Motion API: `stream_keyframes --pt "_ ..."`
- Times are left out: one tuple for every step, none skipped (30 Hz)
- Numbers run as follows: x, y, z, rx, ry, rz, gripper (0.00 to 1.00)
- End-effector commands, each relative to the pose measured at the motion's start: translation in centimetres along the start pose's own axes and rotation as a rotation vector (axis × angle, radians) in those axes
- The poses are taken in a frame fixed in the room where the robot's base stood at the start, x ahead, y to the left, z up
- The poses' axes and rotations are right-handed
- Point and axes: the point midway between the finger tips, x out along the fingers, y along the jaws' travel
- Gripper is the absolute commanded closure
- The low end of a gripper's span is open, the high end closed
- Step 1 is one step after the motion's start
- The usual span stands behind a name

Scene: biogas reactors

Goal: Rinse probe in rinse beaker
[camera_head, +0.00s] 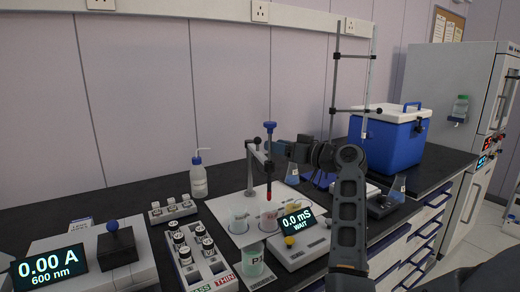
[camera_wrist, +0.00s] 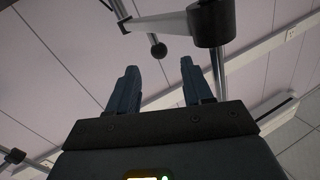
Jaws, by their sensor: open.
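The probe (camera_head: 270,128) has a blue cap and a red lower end. It stands upright at the arm of a grey stand (camera_head: 250,168), its lower end over the right one of two clear beakers (camera_head: 268,222). The other clear beaker (camera_head: 239,222) stands just left; no label tells me which is the rinse beaker. My gripper (camera_head: 277,149) is beside the probe's upper shaft, pointing left; whether it touches is unclear. In the wrist view my gripper (camera_wrist: 157,88) has its fingers apart with nothing clearly between them; a grey stand arm (camera_wrist: 165,22) crosses beyond.
A meter (camera_head: 297,222) reads 0.0 mS WAIT. A greenish beaker (camera_head: 252,262) and a vial rack (camera_head: 205,262) stand in front. A wash bottle (camera_head: 198,178) is at left. A tall rod stand (camera_head: 335,85) and blue cooler (camera_head: 390,138) are right.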

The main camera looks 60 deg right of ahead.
Motion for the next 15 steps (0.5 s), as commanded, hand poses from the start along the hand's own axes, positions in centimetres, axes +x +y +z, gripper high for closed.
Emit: stream_keyframes --pt "0.4 0.2 0.2 0.006 0.005 -0.017 0.5" --pt "0.5 0.2 0.2 0.009 0.006 -0.024 0.5" --pt "0.8 0.2 0.1 0.01 0.008 -0.03 0.5" --pt "1.0 0.1 0.0 0.011 0.009 -0.032 0.5" --pt "1.3 0.1 0.0 0.012 0.009 -0.033 0.5" --pt "1.8 0.1 -0.1 0.012 0.008 -0.033 0.5" --pt "2.1 0.0 -0.1 0.011 0.008 -0.033 0.5" --pt "2.6 0.0 -0.1 0.011 0.008 -0.032 0.5" --pt "3.2 0.0 -0.1 0.011 0.007 -0.033 0.5" --pt "3.7 0.0 -0.1 0.011 0.007 -0.032 0.5" --pt "4.2 0.0 -0.2 0.011 0.008 -0.032 0.5" --pt "4.8 0.0 -0.2 0.012 0.008 -0.032 0.5" --pt "5.3 -0.1 -0.1 0.012 0.007 -0.032 0.5" --pt "5.7 -0.1 -0.1 0.012 0.006 -0.032 0.5" --pt "6.2 -0.1 -0.1 0.011 0.007 -0.03 0.5"
